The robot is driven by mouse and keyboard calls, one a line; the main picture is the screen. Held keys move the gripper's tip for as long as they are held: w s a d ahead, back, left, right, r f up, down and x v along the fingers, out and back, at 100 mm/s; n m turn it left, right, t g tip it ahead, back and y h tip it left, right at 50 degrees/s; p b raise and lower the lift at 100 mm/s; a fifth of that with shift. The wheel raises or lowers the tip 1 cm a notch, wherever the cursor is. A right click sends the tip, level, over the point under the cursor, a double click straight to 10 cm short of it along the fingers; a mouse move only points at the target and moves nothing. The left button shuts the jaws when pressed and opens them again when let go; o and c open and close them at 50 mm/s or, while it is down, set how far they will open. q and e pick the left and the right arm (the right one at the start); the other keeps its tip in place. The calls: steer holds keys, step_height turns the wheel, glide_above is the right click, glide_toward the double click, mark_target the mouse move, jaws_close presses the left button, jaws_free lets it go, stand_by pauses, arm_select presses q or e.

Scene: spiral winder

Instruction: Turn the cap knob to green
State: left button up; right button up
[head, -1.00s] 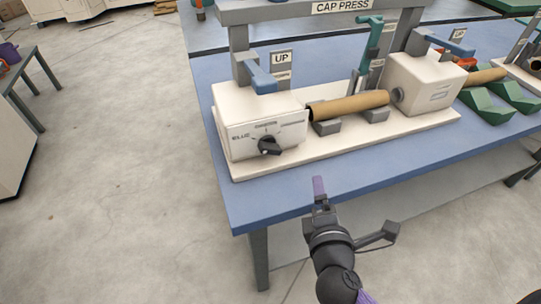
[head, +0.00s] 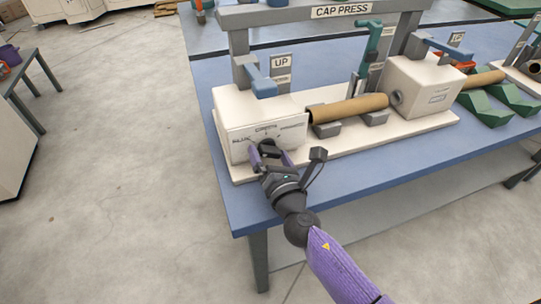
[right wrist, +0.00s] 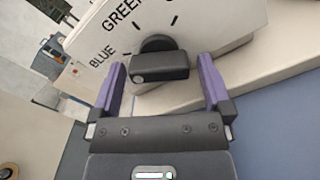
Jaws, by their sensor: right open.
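The black cap knob (right wrist: 160,66) is on the front face of the white box (head: 232,125) at the left of the cap press. In the right wrist view the words BLUE and GREEN stand around it; a third label shows in the head view, too small to read surely. My right gripper (right wrist: 162,85) is open, its purple fingers on either side of the knob, with gaps showing at both sides. In the head view the gripper (head: 270,152) covers most of the knob. Its exact pointer setting is hard to tell. My left gripper is not in view.
A brown tube (head: 348,108) lies on grey supports beside the box. A blue lever (head: 262,82) stands above the box by an UP sign. The blue table's (head: 340,172) front edge lies below my right arm. Green holders (head: 487,110) stand at the right.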

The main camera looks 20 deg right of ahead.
steer(key=c, duration=1.2)
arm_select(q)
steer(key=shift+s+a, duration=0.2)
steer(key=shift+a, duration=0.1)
arm_select(e)
steer(key=shift+o, duration=0.2)
